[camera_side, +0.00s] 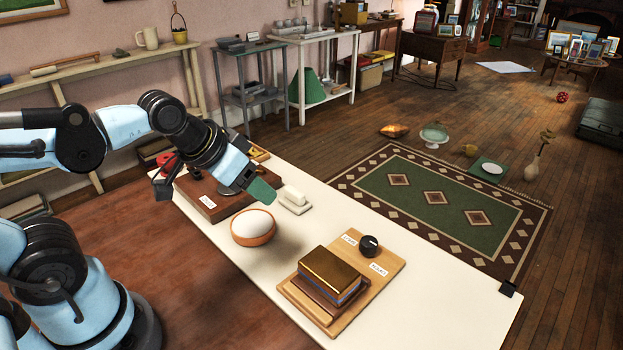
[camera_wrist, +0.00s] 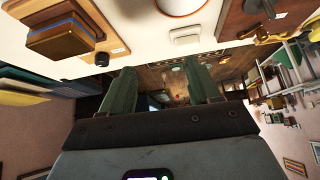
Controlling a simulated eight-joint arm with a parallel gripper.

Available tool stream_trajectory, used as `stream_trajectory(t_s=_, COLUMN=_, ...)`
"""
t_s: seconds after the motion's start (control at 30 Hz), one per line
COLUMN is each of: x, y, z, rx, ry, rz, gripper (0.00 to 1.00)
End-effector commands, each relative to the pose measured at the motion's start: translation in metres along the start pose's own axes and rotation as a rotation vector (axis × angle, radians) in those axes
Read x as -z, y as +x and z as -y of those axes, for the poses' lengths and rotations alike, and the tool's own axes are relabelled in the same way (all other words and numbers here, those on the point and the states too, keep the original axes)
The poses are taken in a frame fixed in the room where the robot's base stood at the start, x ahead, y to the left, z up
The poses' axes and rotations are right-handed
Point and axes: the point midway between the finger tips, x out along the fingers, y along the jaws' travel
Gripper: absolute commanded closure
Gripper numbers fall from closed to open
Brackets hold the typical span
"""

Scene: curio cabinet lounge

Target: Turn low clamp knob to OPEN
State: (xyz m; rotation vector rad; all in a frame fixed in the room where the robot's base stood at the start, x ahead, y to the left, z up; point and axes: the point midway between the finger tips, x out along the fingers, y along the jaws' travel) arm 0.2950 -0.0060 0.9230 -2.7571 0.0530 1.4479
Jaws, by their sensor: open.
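A black round knob (camera_side: 370,245) stands on a light wooden board (camera_side: 395,240) on the white table. Small white labels (camera_side: 378,268) lie on either side of it; their words are too small to read surely. A brass-topped block with dark layers (camera_side: 330,276) sits on the same board beside the knob. The knob (camera_wrist: 101,59) and block (camera_wrist: 62,38) also show in the wrist view's upper left. My gripper (camera_side: 262,190) is above the table, behind the orange bowl and well apart from the knob. Its green fingers (camera_wrist: 160,88) are spread in the wrist view with nothing between them.
An orange bowl with a white domed content (camera_side: 253,228) stands between my gripper and the knob board. A white block-like dish (camera_side: 294,200) is close by. A dark wooden board (camera_side: 213,196) with fittings lies at left. The table's right end (camera_side: 470,305) is mostly clear.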

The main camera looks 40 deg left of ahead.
Motion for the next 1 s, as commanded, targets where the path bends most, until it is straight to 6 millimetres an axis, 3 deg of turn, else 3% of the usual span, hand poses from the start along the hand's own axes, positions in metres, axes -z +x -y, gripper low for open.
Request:
stream_trajectory(t_s=0.27, x=0.046, y=0.011, z=-0.043, rx=-0.135, ry=0.261, rz=0.098, gripper=0.39)
stream_trajectory(t_s=0.5, x=0.076, y=0.034, z=-0.089, rx=-0.274, ry=0.505, rz=0.168, gripper=0.39)
stream_trajectory(t_s=0.7, x=0.086, y=0.049, z=-0.113, rx=-0.347, ry=0.626, rz=0.194, gripper=0.39)
stream_trajectory(t_s=1.0, x=0.084, y=0.065, z=-0.123, rx=-0.365, ry=0.654, rz=0.199, gripper=0.39)
